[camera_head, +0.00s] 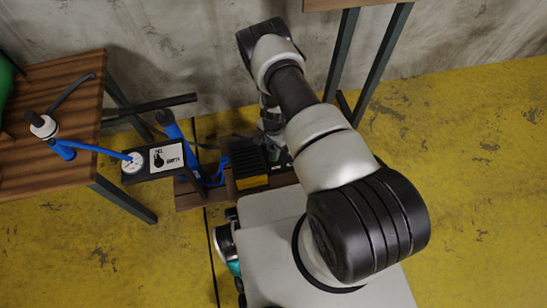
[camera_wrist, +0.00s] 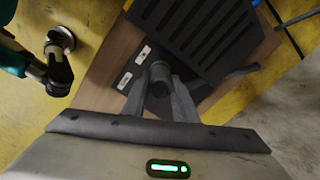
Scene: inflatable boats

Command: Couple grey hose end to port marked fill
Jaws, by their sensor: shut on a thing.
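My gripper (camera_wrist: 160,90) is shut on a short dark grey cylindrical piece (camera_wrist: 160,74), which looks like the grey hose end. A green ring shows just beyond the fingertips; I cannot tell whether it belongs to the held piece or to a port. Two small white labels (camera_wrist: 143,54) lie on a dark panel beside the fingertips, too small to read. The port marked fill is not clearly visible behind the fingers. In the head view my arm hides most of the gripper, beside the black ribbed pump (camera_head: 246,160) with its yellow front.
The black ribbed pump top (camera_wrist: 195,32) stands close to my fingers on a wooden board (camera_wrist: 104,75). A sign (camera_head: 166,158) with "EMPTY" on it, a gauge (camera_head: 132,162) and blue tubing are left. A wooden table (camera_head: 50,165) stands at far left. Yellow floor (camera_head: 480,170) is open right.

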